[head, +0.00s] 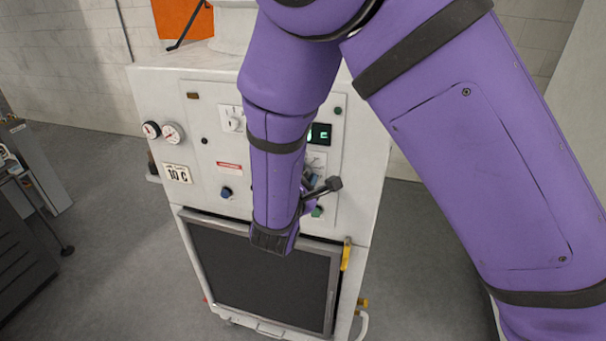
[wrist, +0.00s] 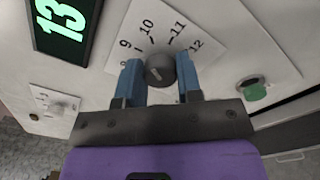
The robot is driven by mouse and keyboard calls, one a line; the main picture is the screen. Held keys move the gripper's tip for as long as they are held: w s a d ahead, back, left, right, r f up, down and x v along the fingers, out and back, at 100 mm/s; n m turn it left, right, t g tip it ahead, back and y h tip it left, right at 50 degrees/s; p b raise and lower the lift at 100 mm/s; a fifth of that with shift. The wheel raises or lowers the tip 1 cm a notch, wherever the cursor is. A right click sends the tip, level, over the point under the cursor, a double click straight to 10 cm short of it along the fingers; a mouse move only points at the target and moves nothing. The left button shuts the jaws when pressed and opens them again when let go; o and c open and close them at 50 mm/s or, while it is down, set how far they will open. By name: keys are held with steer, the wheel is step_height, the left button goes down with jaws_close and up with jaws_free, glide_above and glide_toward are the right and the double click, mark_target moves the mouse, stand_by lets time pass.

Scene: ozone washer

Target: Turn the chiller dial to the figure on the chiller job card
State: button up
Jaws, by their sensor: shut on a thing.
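The chiller (head: 210,85) is a white cabinet in the middle of the head view. The chiller dial (wrist: 160,70) is a dark round knob on a white scale plate (wrist: 185,33), with 9, 10, 11 and 12 readable. A small light mark shows on the knob, but I cannot tell which figure it points to. My gripper (wrist: 160,80) is shut on the dial, one blue finger on each side. A green display (wrist: 62,20) beside it shows 13, partly cut off. My arm hides much of the panel.
A green button (wrist: 253,90) sits right of the dial in the wrist view, and a white switch (wrist: 60,107) lower left. Two gauges (head: 172,133) and a blue knob (head: 226,192) are on the panel. A dark grille (head: 255,275) lies below.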

steer(key=shift+m, duration=0.6)
steer(key=shift+f, duration=0.1)
steer(key=o, duration=0.9)
steer(key=shift+o, duration=0.2)
steer(key=shift+s, duration=0.15)
steer(key=v, duration=1)
steer(key=shift+s, duration=0.3)
steer(key=shift+a, duration=0.15)
